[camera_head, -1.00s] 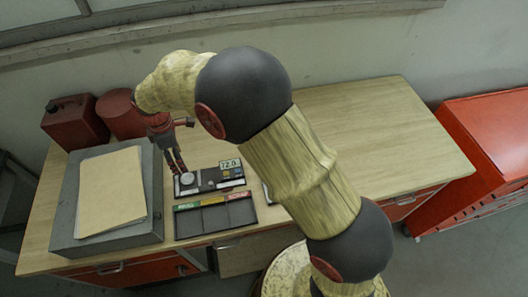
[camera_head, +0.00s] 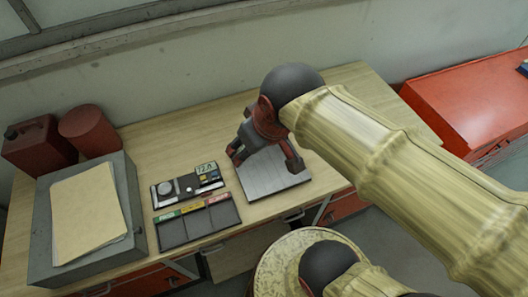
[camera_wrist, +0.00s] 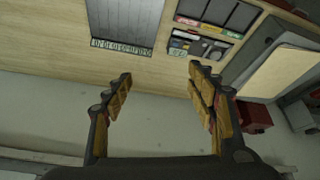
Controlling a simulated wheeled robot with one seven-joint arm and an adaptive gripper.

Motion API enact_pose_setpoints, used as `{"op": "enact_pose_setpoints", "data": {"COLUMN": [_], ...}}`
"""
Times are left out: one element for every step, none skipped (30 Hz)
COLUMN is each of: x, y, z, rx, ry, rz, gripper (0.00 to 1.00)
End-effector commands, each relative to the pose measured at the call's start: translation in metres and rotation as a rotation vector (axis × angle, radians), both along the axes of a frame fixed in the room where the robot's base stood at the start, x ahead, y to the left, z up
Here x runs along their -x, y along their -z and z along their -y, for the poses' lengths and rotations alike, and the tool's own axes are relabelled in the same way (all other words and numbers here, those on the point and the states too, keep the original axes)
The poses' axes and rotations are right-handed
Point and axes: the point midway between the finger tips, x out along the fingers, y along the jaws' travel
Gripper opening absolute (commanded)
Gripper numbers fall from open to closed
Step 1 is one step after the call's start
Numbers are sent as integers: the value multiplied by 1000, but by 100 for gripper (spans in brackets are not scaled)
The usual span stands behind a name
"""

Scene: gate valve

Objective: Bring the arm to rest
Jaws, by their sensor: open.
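My gripper (camera_head: 265,158) is open and empty in the head view, above the bench beside a grey flat panel with a grid of lines (camera_head: 274,180). Its fingers spread apart in the wrist view (camera_wrist: 160,85), with only wall and bench edge between them. The arm reaches in from the right of the head view. The grey panel also shows in the wrist view (camera_wrist: 125,20), with a row of small labels along one edge. My gripper hides part of the panel in the head view.
A small device with a dial and a 72.0 display (camera_head: 188,186) lies left of the panel, beside a three-part tray (camera_head: 198,224). A grey box (camera_head: 40,250) bears folders (camera_head: 88,212). Red cans (camera_head: 90,132) stand behind. A red cabinet (camera_head: 465,98) is at right. The bench's back middle is clear.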

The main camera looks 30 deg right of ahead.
Motion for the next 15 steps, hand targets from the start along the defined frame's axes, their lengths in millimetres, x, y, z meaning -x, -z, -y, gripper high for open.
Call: {"op": "enact_pose_setpoints", "data": {"x": [11, 16, 22, 25, 28, 30, 31, 32, 32, 33, 32, 32, 32, 32, 32], "y": [0, 2, 2, 3, 4, 4, 5, 5, 5, 5, 5, 5, 5, 5, 5], "z": [5, 7, 10, 11, 12, 13, 13, 13, 14, 14, 14, 14, 14, 14, 13], "rx": [-13, -21, -29, -35, -39, -43, -46, -47, -48, -48, -48, -48, -48, -48, -47], "ry": [43, 65, 88, 103, 115, 126, 131, 136, 139, 139, 139, 138, 138, 138, 137], "rz": [18, 23, 32, 36, 40, 44, 45, 45, 45, 45, 45, 45, 45, 45, 45], "gripper": [57, 57, 57, 57, 57, 57, 57, 57, 57, 57, 57, 57, 57, 57, 57]}}
